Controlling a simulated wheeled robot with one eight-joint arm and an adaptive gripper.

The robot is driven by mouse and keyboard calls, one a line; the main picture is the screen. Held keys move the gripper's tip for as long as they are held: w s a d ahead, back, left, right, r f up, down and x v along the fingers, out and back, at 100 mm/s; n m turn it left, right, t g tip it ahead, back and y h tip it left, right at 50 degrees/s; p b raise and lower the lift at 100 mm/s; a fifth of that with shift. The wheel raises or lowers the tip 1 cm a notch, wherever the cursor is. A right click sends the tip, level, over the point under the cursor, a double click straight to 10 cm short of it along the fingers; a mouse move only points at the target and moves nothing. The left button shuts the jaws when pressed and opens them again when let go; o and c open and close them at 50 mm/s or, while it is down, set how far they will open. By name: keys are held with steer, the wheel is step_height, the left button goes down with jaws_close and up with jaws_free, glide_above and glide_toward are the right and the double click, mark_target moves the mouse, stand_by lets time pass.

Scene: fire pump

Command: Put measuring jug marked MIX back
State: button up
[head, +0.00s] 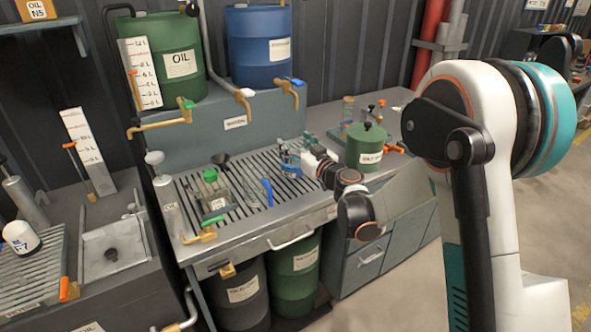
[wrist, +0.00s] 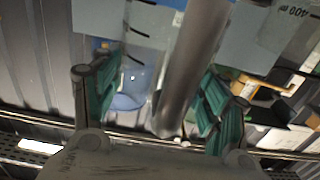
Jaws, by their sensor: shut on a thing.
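My gripper (head: 293,162) is low over the slatted drain grate in the head view, beside a blue-and-clear item. In the wrist view, my gripper (wrist: 160,92) has its green fingers on either side of a grey upright bar, like a handle. It is shut on this part of a clear measuring jug (wrist: 142,35) with dark graduation lines. A "400 m" marking (wrist: 294,12) shows at the upper right. The word MIX is not readable in either view. In the head view the held jug is small and partly hidden by my gripper.
A green lidded can (head: 367,148) stands right of my gripper. Green (head: 165,50) and blue (head: 258,45) drums stand behind.

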steer(key=shift+f+b, duration=1)
steer(key=shift+f, duration=2.05)
steer(key=shift+f, duration=0.1)
steer(key=o, duration=1.9)
